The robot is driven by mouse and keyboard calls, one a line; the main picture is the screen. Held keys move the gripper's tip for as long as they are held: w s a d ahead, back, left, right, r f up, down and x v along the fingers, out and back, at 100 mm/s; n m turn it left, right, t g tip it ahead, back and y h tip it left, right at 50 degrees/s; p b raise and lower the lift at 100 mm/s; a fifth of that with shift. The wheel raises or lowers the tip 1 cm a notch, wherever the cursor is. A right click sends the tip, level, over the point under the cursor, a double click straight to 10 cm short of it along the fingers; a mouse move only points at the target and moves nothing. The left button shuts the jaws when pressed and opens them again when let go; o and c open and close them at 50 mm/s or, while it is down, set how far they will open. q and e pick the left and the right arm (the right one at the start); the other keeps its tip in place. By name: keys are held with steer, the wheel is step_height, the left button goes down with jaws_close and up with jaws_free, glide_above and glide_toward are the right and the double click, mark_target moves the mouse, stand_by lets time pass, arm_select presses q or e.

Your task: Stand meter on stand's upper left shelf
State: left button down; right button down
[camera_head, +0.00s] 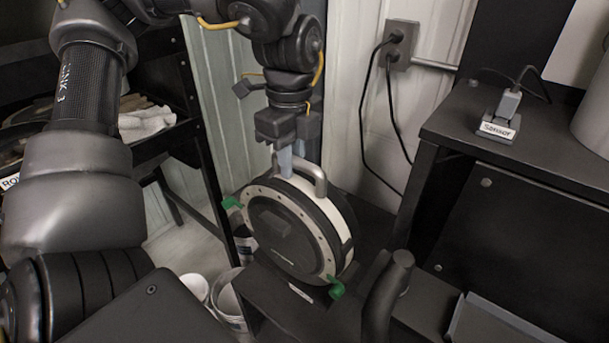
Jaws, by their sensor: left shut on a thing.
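The meter (285,235) is a round, upright disc with a black face, a pale studded rim, green tabs and a grey handle (318,178) on top. It is in the middle of the head view. My left gripper (286,165) comes down from above and is shut on the meter at its top, by the handle. The fingertips are partly hidden there. A dark shelf surface (285,305) lies under the meter. I cannot tell whether the meter touches it. My right gripper is not in view.
A dark bench (540,150) with a labelled sensor (497,127) stands at the right. A dark post (385,290) rises close to the meter's right. White buckets (230,298) stand low at the left. Cables hang from a wall outlet (400,45). A dark rack with a white cloth (146,122) is at left.

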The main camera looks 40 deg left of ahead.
arm_select(q)
step_height(320, 180, down, 4)
steer(key=shift+w, duration=0.1)
steer(key=shift+f, duration=0.2)
steer(key=shift+f+b, duration=0.45)
steer(key=shift+f, duration=1.5)
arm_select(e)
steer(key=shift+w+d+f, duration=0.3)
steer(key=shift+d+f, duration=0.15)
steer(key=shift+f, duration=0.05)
arm_select(q)
steer(key=shift+f, duration=0.1)
steer(key=c, duration=1.3)
jaws_free()
steer(key=shift+s, duration=0.2)
steer(key=shift+c, duration=0.2)
